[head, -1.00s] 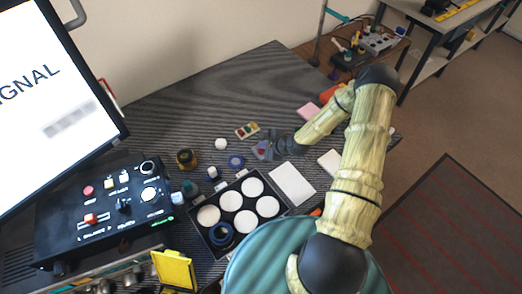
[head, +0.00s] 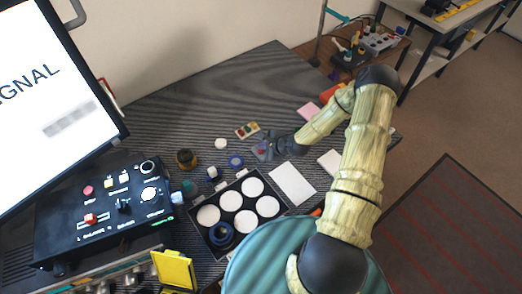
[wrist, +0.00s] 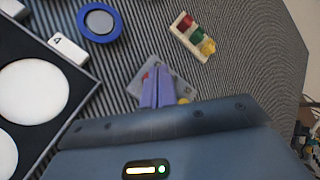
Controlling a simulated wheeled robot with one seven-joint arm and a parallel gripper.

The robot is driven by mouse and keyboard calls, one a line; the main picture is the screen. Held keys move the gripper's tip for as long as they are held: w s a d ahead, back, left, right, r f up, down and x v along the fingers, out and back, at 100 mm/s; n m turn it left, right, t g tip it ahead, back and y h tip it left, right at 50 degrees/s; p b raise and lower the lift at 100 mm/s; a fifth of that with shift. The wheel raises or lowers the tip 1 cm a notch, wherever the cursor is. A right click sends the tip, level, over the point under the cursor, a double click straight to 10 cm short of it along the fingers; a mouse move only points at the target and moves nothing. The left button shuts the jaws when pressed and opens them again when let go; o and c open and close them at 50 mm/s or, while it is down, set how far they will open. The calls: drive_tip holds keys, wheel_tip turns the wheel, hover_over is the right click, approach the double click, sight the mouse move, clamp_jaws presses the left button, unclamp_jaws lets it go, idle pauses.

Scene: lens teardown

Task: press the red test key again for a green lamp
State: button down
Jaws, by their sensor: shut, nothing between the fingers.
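My gripper (wrist: 157,92) is shut and empty, pointing down over a small grey plate (wrist: 178,84) in the wrist view. A red spot (wrist: 146,78), perhaps the red test key, shows beside the fingertips, and a yellow spot (wrist: 185,101) shows on their other side. The fingers hide part of the plate, and I cannot tell whether they touch it. In the head view the plate (head: 259,153) lies at the left end of my gripper (head: 268,148). I see no lit green lamp on the plate.
A cream block (wrist: 178,22) with red, green and yellow pieces lies close by. A blue ring (wrist: 77,22), a black tray (head: 206,241) of white discs and a white pad (head: 291,183) surround the plate. A black console (head: 66,240) with a red button stands left, below a screen (head: 50,90).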

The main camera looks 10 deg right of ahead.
drive_tip(key=shift+f, duration=0.35)
drive_tip(key=shift+f+b, duration=0.4)
drive_tip(key=shift+b, duration=0.05)
idle(0.6)
drive_tip(key=shift+r+p, duration=0.65)
drive_tip(key=shift+r, duration=0.2)
wheel_tip(320, 180, up, 5)
drive_tip(key=p, duration=0.3)
drive_tip(key=shift+p, duration=0.3)
drive_tip(key=shift+s, duration=0.1)
idle(0.8)
